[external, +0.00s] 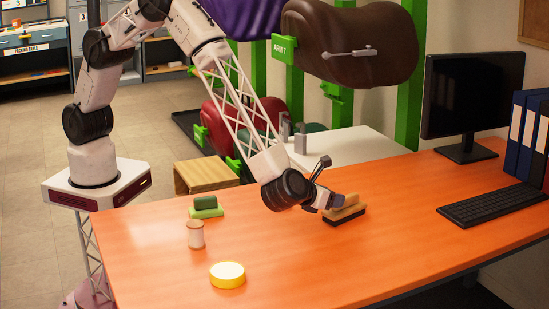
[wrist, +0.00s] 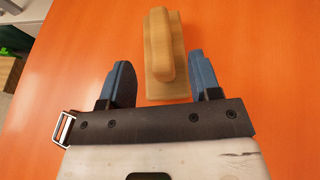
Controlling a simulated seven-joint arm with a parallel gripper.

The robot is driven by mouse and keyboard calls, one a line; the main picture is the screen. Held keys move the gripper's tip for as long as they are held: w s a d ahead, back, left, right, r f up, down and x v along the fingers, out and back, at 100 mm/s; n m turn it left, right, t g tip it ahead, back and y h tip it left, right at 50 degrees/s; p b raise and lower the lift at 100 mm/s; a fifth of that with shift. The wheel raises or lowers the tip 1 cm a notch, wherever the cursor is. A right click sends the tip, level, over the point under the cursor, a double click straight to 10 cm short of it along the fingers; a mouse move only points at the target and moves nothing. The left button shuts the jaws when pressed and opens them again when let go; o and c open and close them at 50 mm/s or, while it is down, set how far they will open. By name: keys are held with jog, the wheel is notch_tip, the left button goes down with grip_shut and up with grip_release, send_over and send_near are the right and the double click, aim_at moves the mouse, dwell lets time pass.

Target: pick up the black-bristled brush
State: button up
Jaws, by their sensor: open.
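The black-bristled brush (external: 347,216) lies on the orange table, bristles down, with a wooden body and a raised wooden grip. In the wrist view the brush (wrist: 165,50) points away from me, with its near end between my fingers. My gripper (external: 332,200) is low over the table at the brush's left side in the external view. In the wrist view my gripper (wrist: 160,78) is open, with one blue finger on each side of the brush and visible gaps. I cannot tell the exact height of the fingertips against the wood.
A green block-like item (external: 206,207), a pale spool-like cylinder (external: 196,235) and a yellow round tin (external: 227,275) stand to the left on the orange table (external: 390,265). A keyboard (external: 493,205), monitor (external: 470,95) and binders (external: 530,135) are at the right. The front middle is clear.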

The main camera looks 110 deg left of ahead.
aim_at(351, 195)
jog(key=shift+x, duration=2.6)
grip_shut()
jog(key=shift+r, duration=0.75)
notch_tip(351, 195, up, 2)
jog(key=shift+r, duration=0.1)
jog(key=s, duration=1)
jog(key=s+a+r, duration=0.1)
jog(key=s, duration=0.5)
jog(key=shift+r, duration=0.1)
jog(key=shift+a, duration=0.1)
